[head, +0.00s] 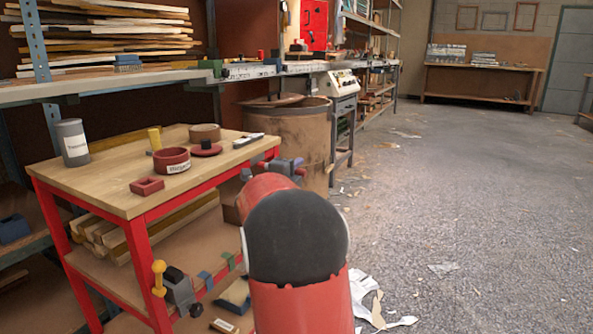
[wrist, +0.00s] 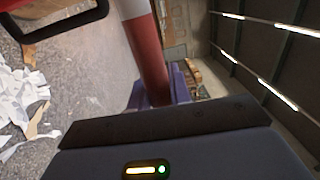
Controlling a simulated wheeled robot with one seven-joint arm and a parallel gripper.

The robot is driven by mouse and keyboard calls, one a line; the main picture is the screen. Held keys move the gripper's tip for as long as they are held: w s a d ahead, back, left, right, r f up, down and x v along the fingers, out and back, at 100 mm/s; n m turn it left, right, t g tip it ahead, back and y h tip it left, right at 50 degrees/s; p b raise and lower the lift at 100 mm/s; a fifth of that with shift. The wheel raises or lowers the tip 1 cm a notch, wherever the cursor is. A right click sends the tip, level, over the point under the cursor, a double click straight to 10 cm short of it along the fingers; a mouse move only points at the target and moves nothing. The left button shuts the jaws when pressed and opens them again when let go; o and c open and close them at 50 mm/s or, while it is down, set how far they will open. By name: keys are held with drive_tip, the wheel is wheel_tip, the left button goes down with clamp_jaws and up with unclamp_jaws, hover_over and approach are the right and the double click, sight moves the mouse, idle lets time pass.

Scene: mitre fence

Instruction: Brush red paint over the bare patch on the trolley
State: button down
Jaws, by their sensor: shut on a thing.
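The trolley (head: 141,229) has a red frame and a wooden top and stands at the left in the head view. A red pot (head: 172,160) with a white label sits open on its top, beside a red lid (head: 206,149). My gripper (head: 292,165) is just off the trolley's right end, partly hidden by my arm. In the wrist view its purple fingers (wrist: 163,92) are shut on a red rod (wrist: 149,55) with a pale far part, perhaps the brush handle. No bristles show clearly. I cannot make out the bare patch.
A grey can (head: 72,142), a yellow object (head: 155,138), a tape roll (head: 204,132) and a small red tray (head: 147,186) also stand on the trolley. A large brown drum (head: 305,135) stands behind it. Paper scraps (head: 365,295) lie on the floor; the floor to the right is open.

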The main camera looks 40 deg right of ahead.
drive_tip(key=shift+w+a, duration=0.3)
drive_tip(key=shift+w, duration=0.4)
idle(2.1)
drive_tip(key=shift+r, duration=0.15)
drive_tip(key=shift+a+r+p, duration=0.1)
drive_tip(key=shift+r+p, duration=0.4)
drive_tip(key=shift+r, duration=0.5)
drive_tip(key=shift+s, duration=0.1)
drive_tip(key=shift+s+d+b, duration=0.25)
drive_tip(key=shift+s+b, duration=0.15)
drive_tip(key=shift+s, duration=0.1)
drive_tip(key=shift+d+f, duration=0.1)
